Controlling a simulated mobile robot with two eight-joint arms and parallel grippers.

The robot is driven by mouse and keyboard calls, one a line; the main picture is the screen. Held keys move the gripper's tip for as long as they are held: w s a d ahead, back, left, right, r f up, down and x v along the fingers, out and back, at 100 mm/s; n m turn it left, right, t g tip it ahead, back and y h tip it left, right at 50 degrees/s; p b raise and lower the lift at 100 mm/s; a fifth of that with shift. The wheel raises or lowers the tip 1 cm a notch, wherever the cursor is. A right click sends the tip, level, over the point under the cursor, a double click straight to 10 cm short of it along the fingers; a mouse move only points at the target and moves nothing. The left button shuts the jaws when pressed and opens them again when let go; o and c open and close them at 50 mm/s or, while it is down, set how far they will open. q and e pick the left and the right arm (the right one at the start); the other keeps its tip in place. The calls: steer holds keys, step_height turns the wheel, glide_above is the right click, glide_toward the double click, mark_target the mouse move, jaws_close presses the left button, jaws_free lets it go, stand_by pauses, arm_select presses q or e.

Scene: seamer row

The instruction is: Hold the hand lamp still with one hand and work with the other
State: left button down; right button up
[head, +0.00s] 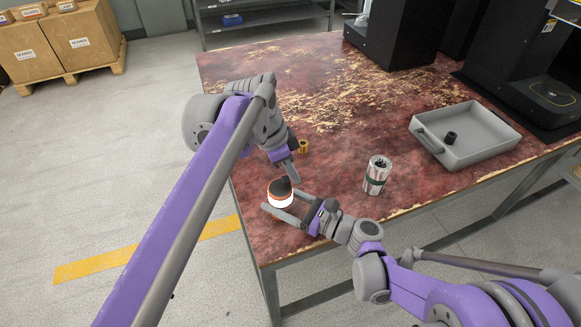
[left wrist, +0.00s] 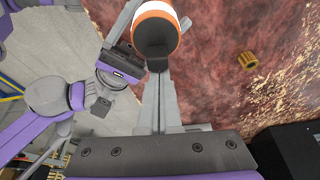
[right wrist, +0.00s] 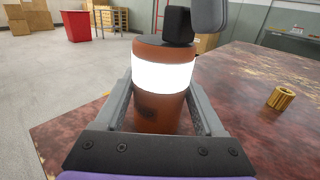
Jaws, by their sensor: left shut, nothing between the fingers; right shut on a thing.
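The hand lamp (head: 281,195) stands near the table's front left corner, an orange-brown cylinder with a glowing white band and a black piece on top. My right gripper (head: 272,211) is shut around its body; the right wrist view shows the lamp (right wrist: 163,75) upright between the fingers. My left gripper (head: 293,176) is shut and empty, its fingertips beside the black top piece. In the left wrist view the left fingers (left wrist: 160,85) end at that black piece (left wrist: 157,58); whether they touch it I cannot tell.
A brass ring-like part (head: 303,146) lies behind the lamp. A silver can (head: 377,175) stands to the right. A grey tray (head: 487,150) holds a small black part (head: 451,138). Dark machines (head: 395,30) stand at the back. Worn red table top (head: 330,125) is clear between them.

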mark_target(282, 182)
arm_select(q)
steer(key=shift+s+a, duration=0.2)
steer(key=shift+a, duration=0.65)
steer(key=shift+s+a, duration=0.2)
steer(key=shift+a, duration=0.6)
steer(key=v, duration=1)
steer(key=shift+d, duration=0.1)
